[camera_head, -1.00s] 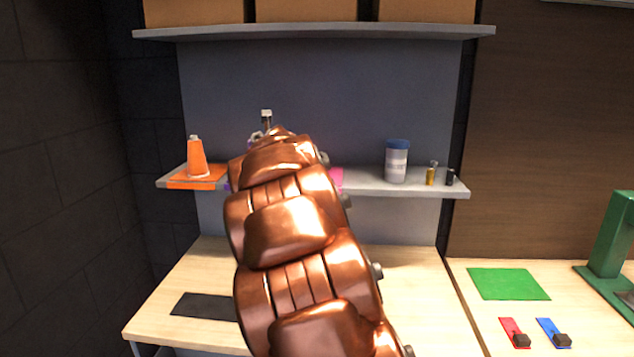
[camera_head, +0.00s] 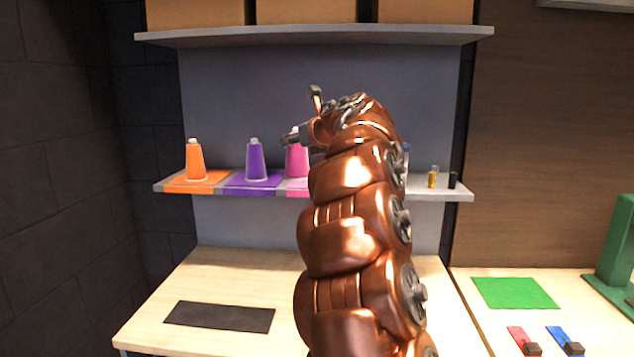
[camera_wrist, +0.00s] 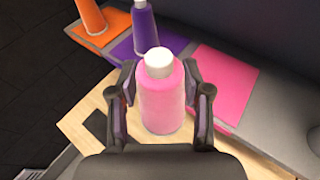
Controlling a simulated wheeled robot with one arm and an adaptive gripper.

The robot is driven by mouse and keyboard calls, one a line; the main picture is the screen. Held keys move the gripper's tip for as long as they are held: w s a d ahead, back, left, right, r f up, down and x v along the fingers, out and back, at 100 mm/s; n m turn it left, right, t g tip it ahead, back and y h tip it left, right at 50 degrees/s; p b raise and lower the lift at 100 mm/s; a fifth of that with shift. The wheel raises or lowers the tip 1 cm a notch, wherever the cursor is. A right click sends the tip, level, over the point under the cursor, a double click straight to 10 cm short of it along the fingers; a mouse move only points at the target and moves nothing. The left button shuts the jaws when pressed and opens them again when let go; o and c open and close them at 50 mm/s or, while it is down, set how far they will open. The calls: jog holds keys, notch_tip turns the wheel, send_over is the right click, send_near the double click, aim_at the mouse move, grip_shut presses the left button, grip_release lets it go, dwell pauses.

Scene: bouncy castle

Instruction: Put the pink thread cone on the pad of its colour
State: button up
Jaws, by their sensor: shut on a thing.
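The pink thread cone (camera_head: 296,160) with a white top is upright between the fingers of my gripper (camera_wrist: 160,80), which is shut on it. In the wrist view the cone (camera_wrist: 162,103) appears in front of the shelf edge, with the wooden bench showing beneath it. The pink pad (camera_wrist: 225,82) lies on the shelf to its right in that view and its visible part is bare. In the head view only the left part of the pink pad (camera_head: 297,188) shows; my arm hides the rest.
An orange cone (camera_head: 196,160) and a purple cone (camera_head: 256,160) stand on matching pads left of the pink pad. Small bottles (camera_head: 433,178) stand at the shelf's right end. A shelf with boxes (camera_head: 305,12) is above. A dark mat (camera_head: 220,316) lies on the bench.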

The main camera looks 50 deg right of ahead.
jog(key=shift+w+d+f+p, duration=0.85)
jog(key=shift+w+d+p, duration=0.45)
jog(key=shift+d, duration=1.1)
jog(key=shift+w+d+f+p, duration=0.95)
jog(key=shift+d+p, duration=0.6)
jog(key=shift+d, duration=0.8)
jog(key=shift+w+d+f+p, duration=0.7)
jog(key=shift+w+d+p, duration=0.65)
jog(key=shift+d, duration=1.05)
jog(key=shift+s+f, duration=0.1)
jog(key=o, duration=1.3)
